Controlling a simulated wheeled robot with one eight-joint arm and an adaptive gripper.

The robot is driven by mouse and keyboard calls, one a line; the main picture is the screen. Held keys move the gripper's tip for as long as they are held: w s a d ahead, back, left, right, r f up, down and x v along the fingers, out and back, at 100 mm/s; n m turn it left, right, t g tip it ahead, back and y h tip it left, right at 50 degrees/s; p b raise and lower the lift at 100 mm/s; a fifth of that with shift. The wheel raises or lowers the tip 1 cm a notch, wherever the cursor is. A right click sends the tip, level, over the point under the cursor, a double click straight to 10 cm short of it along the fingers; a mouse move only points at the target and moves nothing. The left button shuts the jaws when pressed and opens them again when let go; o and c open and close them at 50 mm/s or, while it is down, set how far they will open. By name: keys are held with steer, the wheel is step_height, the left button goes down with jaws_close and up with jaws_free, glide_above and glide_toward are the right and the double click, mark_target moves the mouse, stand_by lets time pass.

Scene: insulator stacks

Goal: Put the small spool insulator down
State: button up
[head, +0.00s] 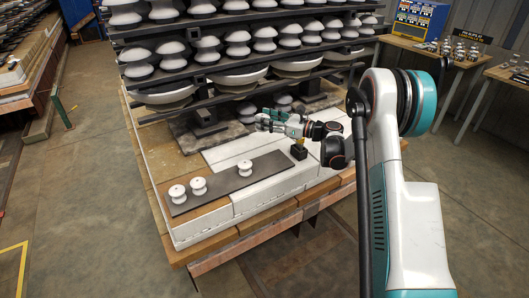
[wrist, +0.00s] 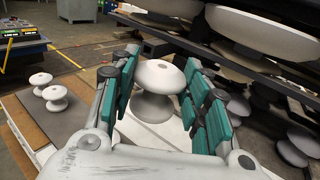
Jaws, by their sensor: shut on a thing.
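My gripper (head: 270,119) is above the pale tabletop, in front of the rack. In the wrist view its green-padded fingers (wrist: 158,95) are closed around a small white spool insulator (wrist: 158,77), which looks upright. In the head view this insulator is hard to make out among the fingers. Several similar white spools stand on a dark flat strip: one at its left end (head: 177,194), one beside it (head: 198,186), and one farther right (head: 245,168). Two spools also show at left in the wrist view (wrist: 55,97).
The dark strip (head: 220,182) lies on the table (head: 265,200), with bare room between its spools and at its right end. A rack (head: 130,82) of stacked insulators rises behind, with low shelf edges near my gripper. Side tables (head: 440,52) stand at the back right.

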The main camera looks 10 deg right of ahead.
step_height(320, 180, down, 19)
steer(key=b, duration=0.6)
steer(key=shift+r, duration=0.1)
steer(key=shift+c, duration=0.2)
steer(key=o, duration=1.2)
steer(key=shift+o, duration=0.2)
steer(key=p+v, duration=0.4)
steer(key=v, duration=0.8)
